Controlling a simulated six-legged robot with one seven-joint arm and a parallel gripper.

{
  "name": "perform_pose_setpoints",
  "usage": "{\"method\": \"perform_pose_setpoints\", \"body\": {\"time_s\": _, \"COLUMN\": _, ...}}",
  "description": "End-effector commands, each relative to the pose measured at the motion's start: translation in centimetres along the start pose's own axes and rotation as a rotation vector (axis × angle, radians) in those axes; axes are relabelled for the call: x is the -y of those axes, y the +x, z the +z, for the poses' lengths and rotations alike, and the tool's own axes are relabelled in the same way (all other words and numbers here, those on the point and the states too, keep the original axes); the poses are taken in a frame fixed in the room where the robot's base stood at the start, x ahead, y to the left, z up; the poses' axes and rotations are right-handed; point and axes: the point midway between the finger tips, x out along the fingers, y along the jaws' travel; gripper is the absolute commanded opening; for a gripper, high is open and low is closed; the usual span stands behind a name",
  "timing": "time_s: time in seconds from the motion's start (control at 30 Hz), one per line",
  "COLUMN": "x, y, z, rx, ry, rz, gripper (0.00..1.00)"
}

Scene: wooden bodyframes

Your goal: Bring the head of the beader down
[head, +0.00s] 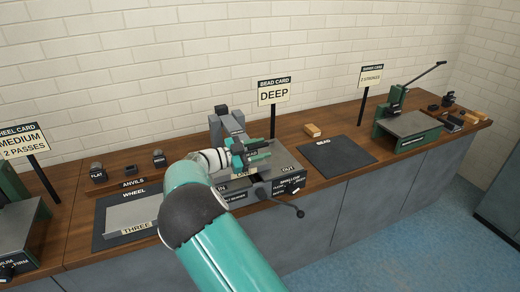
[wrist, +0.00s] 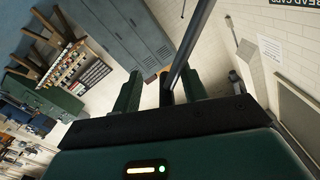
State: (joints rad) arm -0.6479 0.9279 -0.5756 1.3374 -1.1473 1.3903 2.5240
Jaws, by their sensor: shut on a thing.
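The beader's base has IN and OUT labels (head: 287,170). A crank with a dark knob (head: 299,212) sticks out at its front. The exact height of the head is hard to tell.
A dark mat (head: 336,155) lies to the right, with a small wooden block (head: 312,130) behind it. A green machine with a long lever (head: 408,125) stands farther right. The WHEEL mat (head: 110,238) with a grey plate (head: 132,215) and several anvils (head: 97,172) are at left.

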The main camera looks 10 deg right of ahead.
Motion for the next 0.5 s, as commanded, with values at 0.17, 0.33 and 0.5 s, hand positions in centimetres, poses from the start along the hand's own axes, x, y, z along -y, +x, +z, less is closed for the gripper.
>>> {"method": "perform_pose_setpoints", "body": {"time_s": 0.17, "x": -0.1, "y": -3.5, "z": 0.4, "rx": 0.007, "ry": -0.005, "rz": -0.006, "gripper": 0.35}}
{"method": "perform_pose_setpoints", "body": {"time_s": 0.33, "x": 0.0, "y": -7.4, "z": 0.4, "rx": 0.009, "ry": -0.004, "rz": -0.008, "gripper": 0.35}}
{"method": "perform_pose_setpoints", "body": {"time_s": 0.5, "x": 0.0, "y": -10.8, "z": 0.3, "rx": 0.007, "ry": -0.004, "rz": -0.007, "gripper": 0.35}}
